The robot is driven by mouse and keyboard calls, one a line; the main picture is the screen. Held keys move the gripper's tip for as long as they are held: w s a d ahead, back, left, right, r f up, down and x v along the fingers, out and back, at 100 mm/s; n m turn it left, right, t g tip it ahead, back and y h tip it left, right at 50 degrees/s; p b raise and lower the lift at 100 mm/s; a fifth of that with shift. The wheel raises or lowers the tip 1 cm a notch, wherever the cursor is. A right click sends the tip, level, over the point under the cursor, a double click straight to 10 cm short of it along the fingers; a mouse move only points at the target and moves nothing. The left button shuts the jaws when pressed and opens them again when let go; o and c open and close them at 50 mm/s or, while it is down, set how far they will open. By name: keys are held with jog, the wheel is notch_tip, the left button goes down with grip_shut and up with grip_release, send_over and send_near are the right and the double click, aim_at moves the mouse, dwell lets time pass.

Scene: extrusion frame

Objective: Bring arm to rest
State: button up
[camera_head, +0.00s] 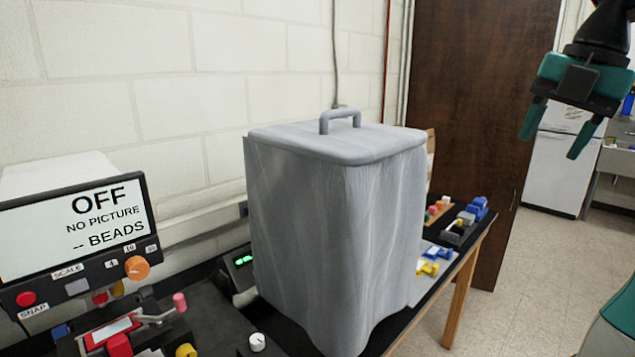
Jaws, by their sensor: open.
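My gripper (556,132) is at the upper right of the head view. It has teal fingers that hang downward and stand apart, with nothing between them. It is in the air to the right of the table, clear of everything on it. Part of my arm above the gripper is cut off by the top edge of the picture.
A tall grey covered box (335,240) with a top handle stands on the black table (462,257). A monitor (75,225) reading OFF stands at left. Small coloured parts (437,252) lie behind the box. A brown door (470,90) and a white fridge (562,160) are farther back.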

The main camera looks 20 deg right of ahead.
jog(key=w+a+f+m+y+b, duration=0.2)
jog(key=w+a+f+m+b, duration=0.15)
jog(key=a+f, duration=0.5)
jog(key=w+a+f+m+y+b, duration=0.1)
jog(key=w+a+f+m+b, duration=0.3)
jog(key=a+f, duration=0.5)
jog(key=s+a+f+m+g+b, duration=0.1)
jog(key=s+a+f+m+b, duration=0.2)
jog(key=a+f, duration=0.4)
jog(key=s+a+f+m+g+b, duration=0.1)
jog(key=s+a+f+m+b, duration=0.2)
jog(key=s+a+f+b, duration=0.2)
notch_tip(320, 180, down, 4)
jog(key=s+a, duration=0.2)
jog(key=a, duration=0.1)
jog(key=shift+f+m, duration=0.2)
jog(key=shift+m, duration=0.15)
